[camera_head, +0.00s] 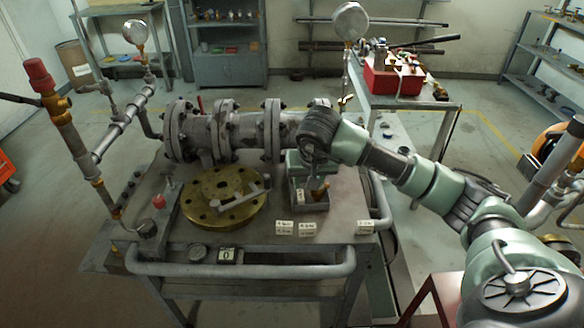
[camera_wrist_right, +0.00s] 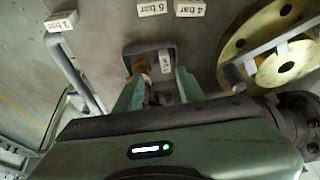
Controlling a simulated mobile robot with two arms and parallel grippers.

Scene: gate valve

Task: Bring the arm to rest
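My right arm (camera_head: 430,182) reaches in from the right in the head view, stretched out over the workbench. Its gripper (camera_head: 316,186) points down over a small dark tray (camera_head: 312,208). In the right wrist view the two green fingers of this gripper (camera_wrist_right: 160,82) stand apart over the tray (camera_wrist_right: 168,48). A brass-coloured part (camera_wrist_right: 143,68) shows in the tray, near the left finger. I cannot tell whether the finger touches it. No held object shows between the fingers. My left gripper is not in view.
The metal workbench (camera_head: 262,249) carries a flanged pipe valve (camera_head: 235,133), a brass disc (camera_head: 222,200) and small pressure labels (camera_head: 285,228). A gauge (camera_head: 136,34) and piping stand at the left. A second table (camera_head: 437,102) with a red box (camera_head: 392,80) stands behind.

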